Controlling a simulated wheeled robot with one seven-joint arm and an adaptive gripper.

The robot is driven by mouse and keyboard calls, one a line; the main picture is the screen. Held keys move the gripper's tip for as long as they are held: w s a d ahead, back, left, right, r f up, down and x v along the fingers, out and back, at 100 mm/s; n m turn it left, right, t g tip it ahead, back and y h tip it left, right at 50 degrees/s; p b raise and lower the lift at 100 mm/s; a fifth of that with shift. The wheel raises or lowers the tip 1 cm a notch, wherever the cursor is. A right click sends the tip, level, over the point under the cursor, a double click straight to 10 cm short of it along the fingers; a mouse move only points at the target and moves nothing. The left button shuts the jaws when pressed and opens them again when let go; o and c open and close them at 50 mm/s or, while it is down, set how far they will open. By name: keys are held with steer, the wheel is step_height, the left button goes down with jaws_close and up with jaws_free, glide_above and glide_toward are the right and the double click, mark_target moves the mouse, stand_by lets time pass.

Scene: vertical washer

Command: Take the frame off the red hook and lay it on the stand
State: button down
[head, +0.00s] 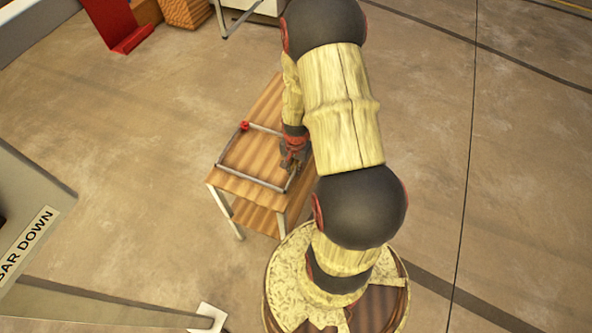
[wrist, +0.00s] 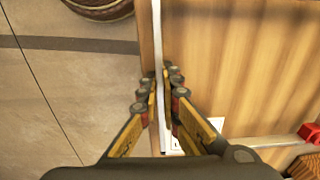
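The frame (head: 234,179) is a thin grey rectangle over the wooden top of the stand (head: 222,182). It lies flat on the top or just above it; I cannot tell which. A small red piece (head: 245,125) is at its far left corner and also shows in the wrist view (wrist: 310,132); I cannot tell whether it is the hook. My gripper (head: 291,163) is at the frame's right side. In the wrist view, my gripper (wrist: 159,88) has its fingers closed around one pale bar of the frame (wrist: 157,45). My arm hides the stand's right part.
The stand has a lower shelf (head: 257,217) and pale legs. A red object (head: 118,28) and a brown ribbed box (head: 186,13) are at the back left. A grey machine with a label (head: 28,232) is at the left. The floor right of my arm is clear.

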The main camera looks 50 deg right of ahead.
steer(key=shift+s+a+f, duration=0.25)
steer(key=shift+s+f, duration=0.05)
steer(key=shift+f, duration=0.2)
steer(key=shift+s+a+f, duration=0.2)
steer(key=shift+s+f, duration=0.1)
steer(key=shift+f, duration=0.15)
steer(key=c, duration=2.1)
jaws_free()
steer(key=shift+o, duration=0.7)
steer(key=shift+w+d+f, duration=0.6)
steer(key=shift+w+f, duration=0.05)
steer(key=shift+w, duration=0.1)
steer(key=shift+w+d, duration=0.2)
steer(key=shift+w, duration=0.05)
steer(key=shift+s+a+r, duration=0.4)
steer(key=shift+a+r, duration=0.15)
steer(key=shift+r, duration=0.05)
steer(key=shift+d, duration=0.1)
steer(key=shift+r+p, duration=0.2)
steer(key=shift+p, duration=0.1)
